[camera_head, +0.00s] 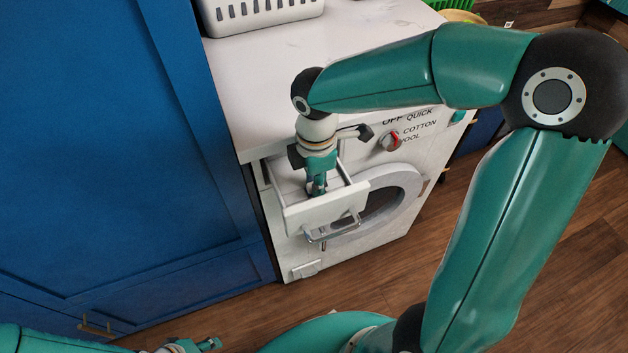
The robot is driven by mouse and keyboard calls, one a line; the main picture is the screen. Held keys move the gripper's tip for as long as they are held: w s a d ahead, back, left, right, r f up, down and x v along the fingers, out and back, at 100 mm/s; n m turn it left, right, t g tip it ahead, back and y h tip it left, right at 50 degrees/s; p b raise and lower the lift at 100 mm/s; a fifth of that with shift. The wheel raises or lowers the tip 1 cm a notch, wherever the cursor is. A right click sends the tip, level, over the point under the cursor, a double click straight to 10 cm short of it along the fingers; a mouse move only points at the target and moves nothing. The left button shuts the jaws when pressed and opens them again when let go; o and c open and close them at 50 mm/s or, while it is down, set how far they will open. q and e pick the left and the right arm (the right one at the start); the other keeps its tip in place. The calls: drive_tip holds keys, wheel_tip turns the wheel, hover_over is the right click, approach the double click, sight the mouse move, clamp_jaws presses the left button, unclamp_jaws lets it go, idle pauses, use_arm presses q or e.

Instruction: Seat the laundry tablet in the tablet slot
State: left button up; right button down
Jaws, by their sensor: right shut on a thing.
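The open detergent drawer (296,216) sticks out from the front of the white washing machine (408,196). My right gripper (317,188) points down into the drawer, between its side walls. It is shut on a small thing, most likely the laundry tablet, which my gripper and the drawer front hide. The tablet slot inside the drawer cannot be made out, so I cannot tell whether the tablet touches it. My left gripper (206,345) is partly in view at the bottom edge, away from the machine; its opening is unclear.
A white slotted basket (262,14) stands on the machine's top. A red-marked dial (390,141) and a round door (392,205) are on the machine's front, right of the drawer. A tall blue cabinet (100,140) stands close on the left. Wooden floor (560,270) is free at right.

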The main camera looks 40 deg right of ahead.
drive_tip(key=shift+s+f+b, duration=0.1)
drive_tip(key=shift+f+b, duration=0.25)
drive_tip(key=shift+f, duration=0.05)
drive_tip(key=c, duration=1.3)
unclamp_jaws()
drive_tip(key=shift+o, duration=1.2)
drive_tip(key=shift+r+p, duration=0.45)
drive_tip(key=shift+r, duration=0.05)
wheel_tip(320, 180, up, 12)
drive_tip(key=p, duration=0.1)
drive_tip(key=shift+p, duration=0.4)
